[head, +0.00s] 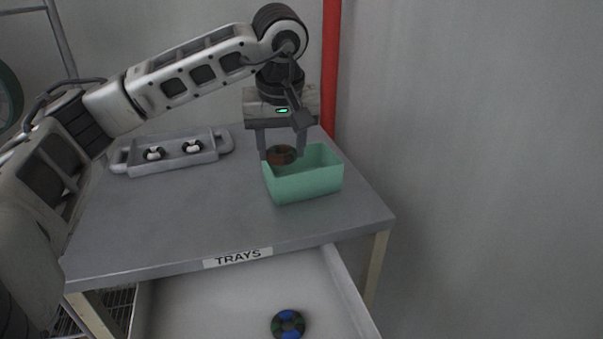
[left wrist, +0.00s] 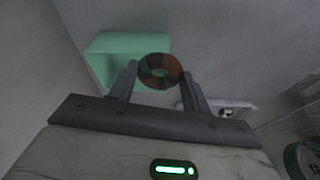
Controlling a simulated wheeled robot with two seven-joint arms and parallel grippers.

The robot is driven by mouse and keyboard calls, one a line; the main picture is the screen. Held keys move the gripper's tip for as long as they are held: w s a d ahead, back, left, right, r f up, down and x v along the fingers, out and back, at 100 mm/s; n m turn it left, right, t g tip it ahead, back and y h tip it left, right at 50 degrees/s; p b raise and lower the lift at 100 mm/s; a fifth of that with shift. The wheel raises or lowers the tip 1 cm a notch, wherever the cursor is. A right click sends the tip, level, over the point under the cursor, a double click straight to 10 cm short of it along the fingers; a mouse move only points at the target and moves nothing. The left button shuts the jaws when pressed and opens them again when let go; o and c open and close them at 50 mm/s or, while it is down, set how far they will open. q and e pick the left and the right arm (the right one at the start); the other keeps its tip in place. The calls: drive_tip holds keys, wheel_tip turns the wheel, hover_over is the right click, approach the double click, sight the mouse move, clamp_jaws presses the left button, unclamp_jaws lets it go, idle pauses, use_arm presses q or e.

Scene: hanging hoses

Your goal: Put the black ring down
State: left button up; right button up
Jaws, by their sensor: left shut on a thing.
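My left gripper (head: 282,152) is shut on a dark ring (head: 281,156) with brownish-red segments. In the head view the ring shows in front of the back left of the open green bin (head: 306,186); its exact height there is hard to tell. In the left wrist view the ring (left wrist: 160,71) is between the two fingertips, and the green bin (left wrist: 112,44) lies behind it to the left, with the ring overlapping its right part. My right gripper is not in view.
The bin stands on a grey table (head: 190,215) labelled TRAYS. A grey handled tray (head: 172,167) with two black-and-white rings is at the back left. An open drawer (head: 215,310) below holds a black ring with blue and green segments (head: 288,324). A red pole (head: 331,70) stands behind.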

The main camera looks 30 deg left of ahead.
use_arm(q)
drive_tip(key=w+f, duration=0.2)
drive_tip(key=w+a+f, duration=0.1)
drive_tip(key=w+f, duration=0.4)
drive_tip(key=w, duration=0.1)
drive_tip(key=shift+w+a+f, duration=0.15)
drive_tip(key=shift+w+a, duration=0.1)
drive_tip(key=shift+a, duration=0.05)
drive_tip(key=shift+w+f, duration=0.15)
drive_tip(key=shift+f, duration=0.1)
drive_tip(key=shift+f+p, duration=0.35)
drive_tip(key=shift+f, duration=1.2)
drive_tip(key=shift+f, duration=0.2)
drive_tip(key=o, duration=1)
drive_tip(key=shift+c, duration=0.2)
